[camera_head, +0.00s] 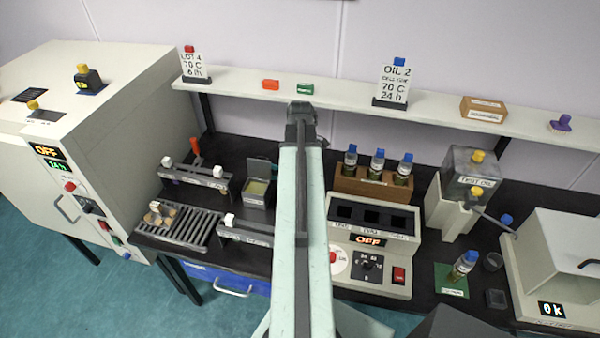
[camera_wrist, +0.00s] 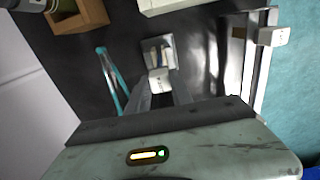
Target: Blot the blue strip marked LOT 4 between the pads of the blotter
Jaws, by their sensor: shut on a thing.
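In the wrist view my gripper (camera_wrist: 160,97) is shut on a small white block (camera_wrist: 158,82). A pale squarish piece with grey-blue marks (camera_wrist: 158,50) lies just beyond the block; I cannot tell whether it is part of the blotter. No strip marked LOT 4 can be made out. A thin teal-blue edged shape (camera_wrist: 110,75) stands left of the gripper. In the head view my arm hides the gripper. A small dark box with a raised lid and a yellowish inside (camera_head: 258,188) may be the blotter.
Rails with white end blocks (camera_head: 229,219) and a slotted rack (camera_head: 185,228) stand left of my arm. A bottle rack (camera_head: 372,184) and a grey heater (camera_head: 370,262) reading OFF are close on the right. A shelf (camera_head: 340,103) runs behind, with a LOT 4 sign (camera_head: 194,66).

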